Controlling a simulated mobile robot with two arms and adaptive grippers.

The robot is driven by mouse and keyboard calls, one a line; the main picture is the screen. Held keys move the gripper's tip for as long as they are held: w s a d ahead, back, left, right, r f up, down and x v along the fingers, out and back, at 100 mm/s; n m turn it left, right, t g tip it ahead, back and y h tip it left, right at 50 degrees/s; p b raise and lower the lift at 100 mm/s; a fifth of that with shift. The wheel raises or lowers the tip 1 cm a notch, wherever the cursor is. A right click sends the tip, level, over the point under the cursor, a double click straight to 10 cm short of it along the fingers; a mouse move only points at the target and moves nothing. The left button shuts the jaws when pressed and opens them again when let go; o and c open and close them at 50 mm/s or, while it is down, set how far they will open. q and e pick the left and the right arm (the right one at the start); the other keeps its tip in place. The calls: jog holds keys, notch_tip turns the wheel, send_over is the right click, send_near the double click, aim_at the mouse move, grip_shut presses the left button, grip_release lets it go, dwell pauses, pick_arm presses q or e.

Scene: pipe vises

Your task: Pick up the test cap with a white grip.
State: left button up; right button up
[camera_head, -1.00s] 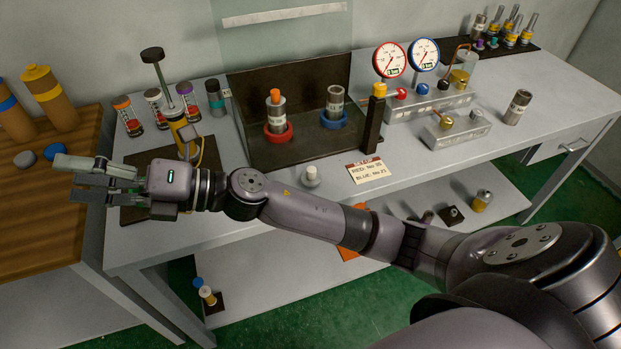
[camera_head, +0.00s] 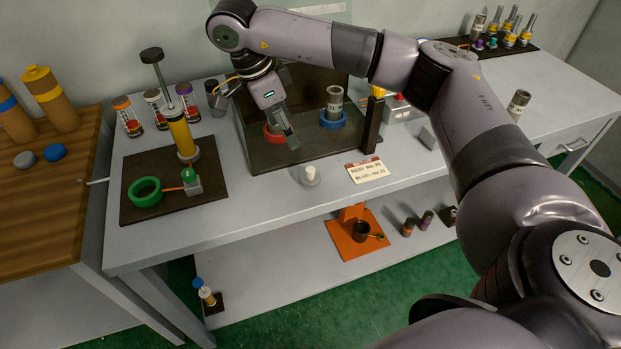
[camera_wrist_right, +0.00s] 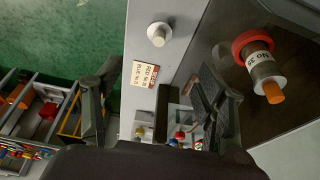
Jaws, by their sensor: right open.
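The test cap with a white grip (camera_head: 311,175) stands on the bench's front part, just left of the label card. In the right wrist view the cap (camera_wrist_right: 158,36) shows near the top, its pale grip on a wider round base. My right gripper (camera_head: 288,134) is above the dark tray, up and left of the cap and apart from it. In its wrist view the right gripper (camera_wrist_right: 155,95) has its fingers wide apart with nothing between them. My left gripper is not in view.
The label card (camera_head: 366,171) lies right of the cap. A dark post (camera_head: 373,125) rises behind it. A mat with a green ring (camera_head: 145,191) is at left. Bench around the cap is clear.

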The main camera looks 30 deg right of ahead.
aim_at(310, 170)
jog(key=x, duration=1.1)
jog(key=shift+d+f, duration=0.1)
jog(key=shift+f, duration=0.25)
jog(key=p+x, duration=0.1)
jog(key=x, duration=0.3)
jog(key=shift+s+d+f+p, duration=0.1)
jog(key=shift+d+f+p, duration=0.15)
jog(key=shift+d+p, duration=0.15)
jog(key=shift+d+f, duration=0.1)
jog(key=shift+f, duration=0.35)
jog(key=c, duration=1.3)
